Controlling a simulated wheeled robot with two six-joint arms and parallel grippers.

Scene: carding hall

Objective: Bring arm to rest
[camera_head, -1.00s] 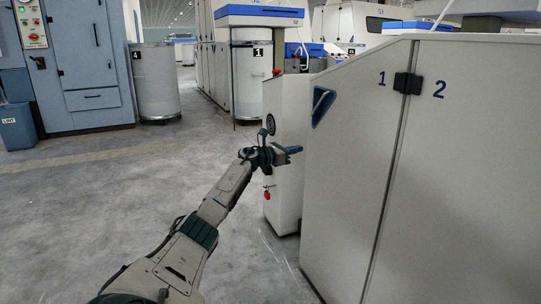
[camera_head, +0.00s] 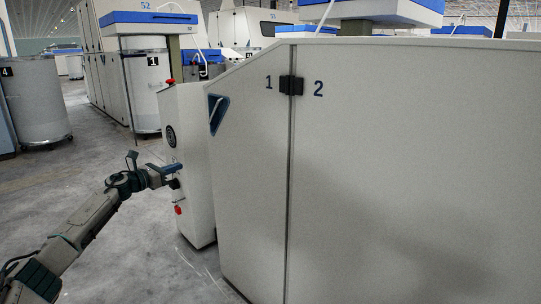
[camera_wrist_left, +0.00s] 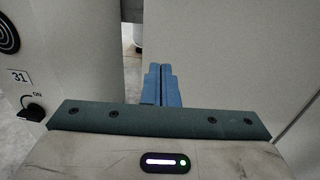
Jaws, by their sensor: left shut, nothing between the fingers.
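My left arm comes in from the lower left in the head view. Its left gripper (camera_head: 174,169) is in front of the narrow grey machine end (camera_head: 190,130) with a red button on it. In the left wrist view the two blue fingers (camera_wrist_left: 161,85) are together with nothing between them. My right gripper is in neither view.
A large pale cabinet (camera_head: 400,170) marked 1 and 2, with a black latch (camera_head: 291,85), fills the right side. A grey can (camera_head: 36,100) marked 4 and a can (camera_head: 149,90) marked 1 stand behind. A switch (camera_wrist_left: 33,107) shows beside the label 31. Floor at left is clear.

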